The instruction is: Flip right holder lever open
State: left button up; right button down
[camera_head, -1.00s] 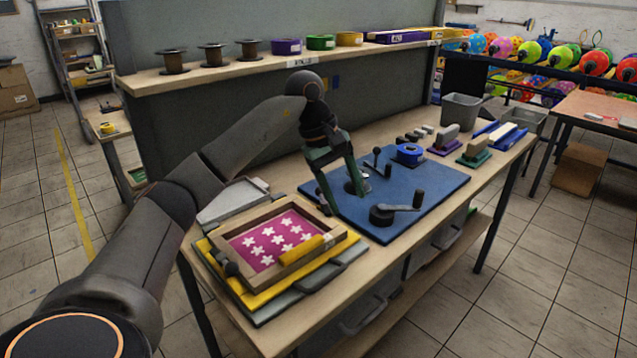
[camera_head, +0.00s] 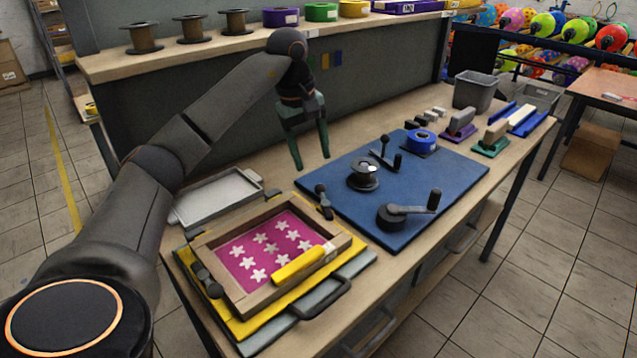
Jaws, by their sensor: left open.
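A blue mat (camera_head: 440,180) lies on the workbench. A round black and silver holder (camera_head: 364,174) stands on its middle. A small black lever with an upright knob (camera_head: 384,152) sits just behind and right of the holder. A dark round base with a crank arm (camera_head: 408,209) and upright handle sits nearer the front. I cannot tell for certain which one is the right holder lever. My left gripper (camera_head: 312,163) is open and empty, pointing down behind the mat's left corner, apart from the levers. My right gripper is not in view.
A wooden frame with a pink star print (camera_head: 265,250) and a yellow-handled tool (camera_head: 300,265) lies front left. A grey tray (camera_head: 218,195) is behind it. A shelf with spools (camera_head: 190,28) runs behind.

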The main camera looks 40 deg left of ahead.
aim_at(319, 185)
pick_arm(q)
jog(key=f, duration=0.2)
jog(key=w+f, duration=0.1)
jog(key=f, duration=0.5)
jog(key=shift+w+d+f, duration=0.15)
jog(key=shift+w+d, duration=0.1)
jog(key=shift+d, duration=0.05)
grip_shut()
